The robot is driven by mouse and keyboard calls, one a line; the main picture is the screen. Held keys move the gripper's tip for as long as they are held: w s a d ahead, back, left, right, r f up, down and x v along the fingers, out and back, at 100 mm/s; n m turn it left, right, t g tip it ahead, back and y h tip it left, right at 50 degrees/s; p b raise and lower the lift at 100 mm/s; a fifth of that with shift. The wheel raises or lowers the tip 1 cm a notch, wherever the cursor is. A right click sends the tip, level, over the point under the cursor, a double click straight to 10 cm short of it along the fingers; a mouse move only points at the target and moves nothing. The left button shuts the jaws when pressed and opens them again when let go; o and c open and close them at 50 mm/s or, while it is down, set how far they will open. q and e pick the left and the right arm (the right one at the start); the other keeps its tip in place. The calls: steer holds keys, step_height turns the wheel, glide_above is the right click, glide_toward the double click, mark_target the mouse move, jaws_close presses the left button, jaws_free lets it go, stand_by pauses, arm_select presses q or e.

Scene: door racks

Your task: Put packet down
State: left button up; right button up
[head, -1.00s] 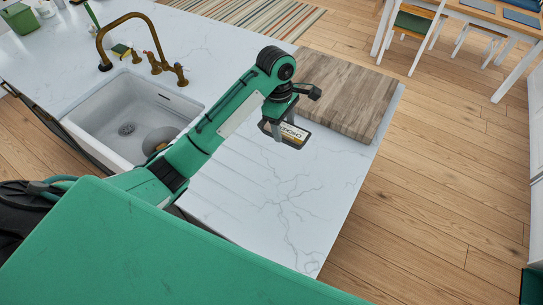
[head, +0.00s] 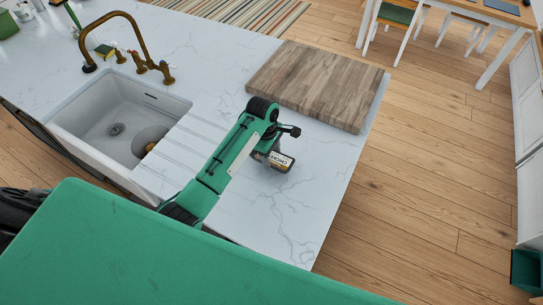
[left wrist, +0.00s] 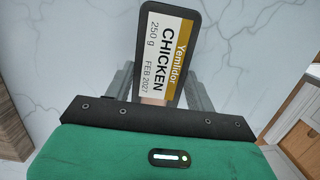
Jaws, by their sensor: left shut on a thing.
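The packet (head: 281,160) is a dark tray with a white and gold label. In the left wrist view the packet (left wrist: 167,50) reads "CHICKEN 250 g". My left gripper (head: 272,155) is shut on it, with one finger on each side in the left wrist view (left wrist: 160,90). The packet is low over the white marble counter (head: 285,205), in front of the wooden board. I cannot tell whether it touches the counter. My right gripper is not in view.
A wooden cutting board (head: 315,84) lies on the counter behind the gripper. A white sink (head: 95,112) with a brass tap (head: 140,45) is to the left. Bare counter lies around the packet, and the counter's right edge drops to the wooden floor (head: 420,190).

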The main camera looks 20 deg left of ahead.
arm_select(q)
steer(key=shift+f, duration=1.05)
steer(key=shift+f, duration=0.1)
steer(key=o, duration=1.1)
steer(key=shift+o, duration=0.2)
